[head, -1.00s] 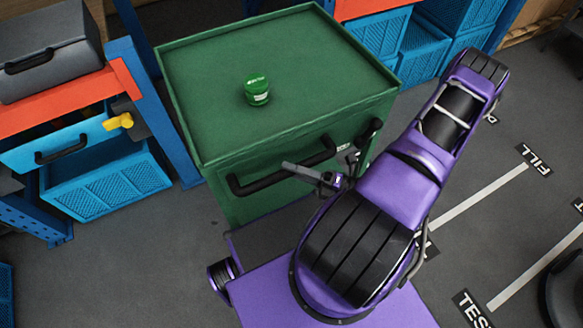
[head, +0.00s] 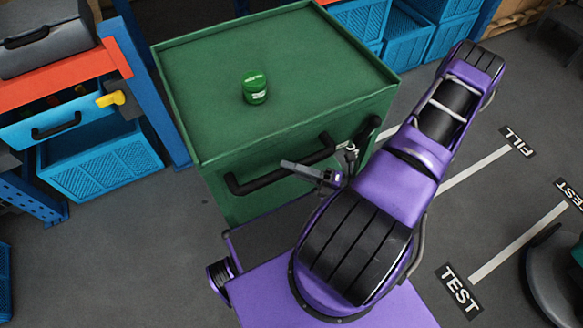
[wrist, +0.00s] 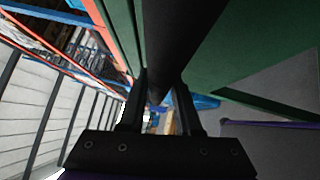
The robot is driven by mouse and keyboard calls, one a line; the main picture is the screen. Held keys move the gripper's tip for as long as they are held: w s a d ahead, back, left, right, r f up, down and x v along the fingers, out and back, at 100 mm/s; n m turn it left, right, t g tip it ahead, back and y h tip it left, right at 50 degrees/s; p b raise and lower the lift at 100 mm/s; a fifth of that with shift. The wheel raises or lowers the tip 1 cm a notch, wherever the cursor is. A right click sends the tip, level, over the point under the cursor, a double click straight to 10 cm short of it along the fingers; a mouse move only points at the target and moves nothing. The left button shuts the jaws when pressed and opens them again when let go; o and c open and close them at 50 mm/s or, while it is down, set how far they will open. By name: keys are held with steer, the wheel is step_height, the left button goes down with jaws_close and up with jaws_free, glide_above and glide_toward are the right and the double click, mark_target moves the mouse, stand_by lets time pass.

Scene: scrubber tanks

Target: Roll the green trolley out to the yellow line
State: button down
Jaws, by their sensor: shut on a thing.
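The green trolley (head: 270,60) is a box with a rimmed flat top, a black bar handle (head: 280,168) on its near face and a small green tin (head: 254,87) standing on top. In the wrist view, my gripper (wrist: 160,98) is shut on the black handle (wrist: 185,40), one finger on each side of the bar, with the trolley's green face (wrist: 250,50) beside it. I see no yellow line; the floor lines that show look white.
Shelving with blue crates (head: 100,165) stands at the left, with more blue crates (head: 405,35) behind the trolley. White floor lines (head: 520,242) carry TEST (head: 458,290) and FILL (head: 517,140) labels at the right. A dark rounded object (head: 553,280) stands at the right edge.

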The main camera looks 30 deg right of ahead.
steer(key=shift+s, duration=0.25)
steer(key=c, duration=0.6)
jaws_free()
steer(key=shift+d, duration=0.1)
steer(key=b+v, duration=0.1)
steer(key=v, duration=1.6)
steer(key=shift+s, duration=0.2)
steer(key=shift+d+f, duration=0.1)
